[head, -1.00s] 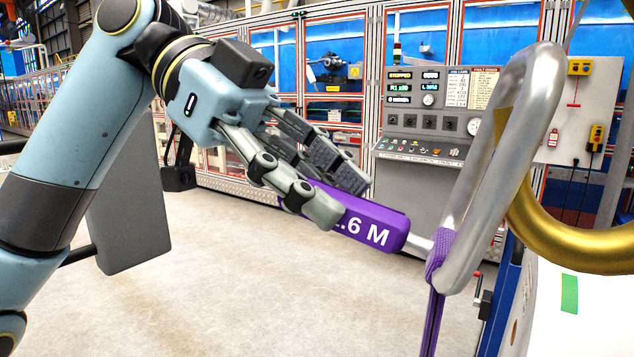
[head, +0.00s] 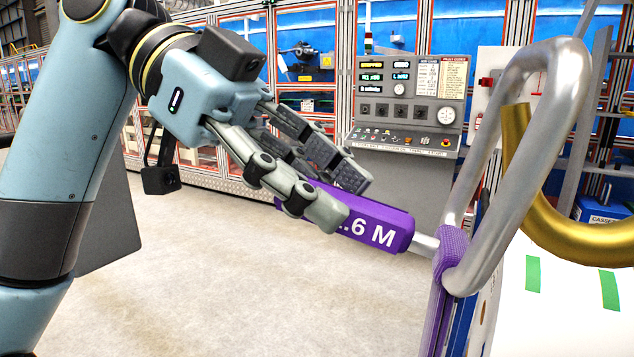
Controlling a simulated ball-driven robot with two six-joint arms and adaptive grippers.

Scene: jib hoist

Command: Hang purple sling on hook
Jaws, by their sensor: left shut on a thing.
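The purple sling shows as a thick purple sleeve (head: 382,226) printed ".6 M" and a purple strap (head: 446,270) at the bottom of a big silver oblong link (head: 568,110). My left gripper (head: 345,205) is shut on the sleeve, near its left end. A short silver rod joins the sleeve to the strap and link. The link stands tilted, its top leaning right. The golden hook (head: 575,236) is at the right, and its upright tip shows through the link's opening. I cannot tell whether the tip passes through the link or only lies behind it. My right gripper is out of view.
A grey control console (head: 408,115) stands behind, before a red-framed glazed enclosure. A white surface with green tape (head: 533,274) lies below the hook. The floor (head: 220,270) left of the sling is clear.

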